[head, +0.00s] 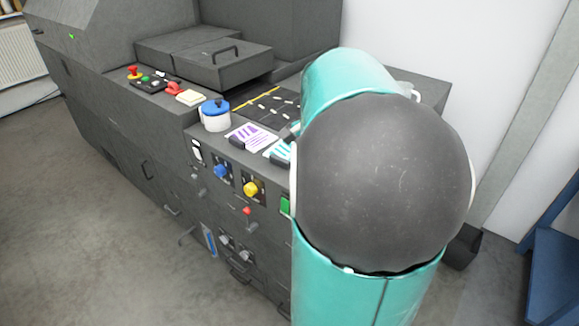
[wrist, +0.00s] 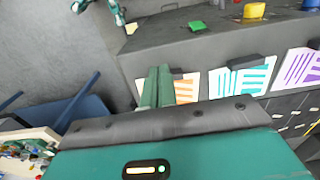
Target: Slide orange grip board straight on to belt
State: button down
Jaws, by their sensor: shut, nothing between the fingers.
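The orange grip board (wrist: 186,90), white with orange stripes, lies on the dark machine top in the wrist view. My fingers cover its left part, and it is hidden behind my arm in the head view. A dark grip block (wrist: 178,72) shows at its edge. My gripper (wrist: 158,72) is shut and empty, its two green fingers together over or against the board; I cannot tell if they touch. The dark belt (head: 268,104), with a yellow line and white marks, shows in the head view. Its white marks also show at the right of the wrist view.
A teal-striped board (wrist: 240,80) and a purple-striped board (wrist: 300,68) lie in a row to the right of the orange one. A blue-lidded pot (head: 215,114) stands by the belt. Knobs, including a yellow one (head: 252,189), line the machine front. Blue furniture (head: 555,262) stands at right.

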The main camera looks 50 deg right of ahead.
jog(key=d+f, duration=0.1)
jog(key=f, duration=0.2)
jog(key=d+f, duration=0.1)
jog(key=f, duration=0.2)
jog(key=d+f, duration=0.1)
jog(key=f, duration=0.3)
jog(key=shift+w+d+f, duration=0.1)
jog(key=shift+d, duration=0.55)
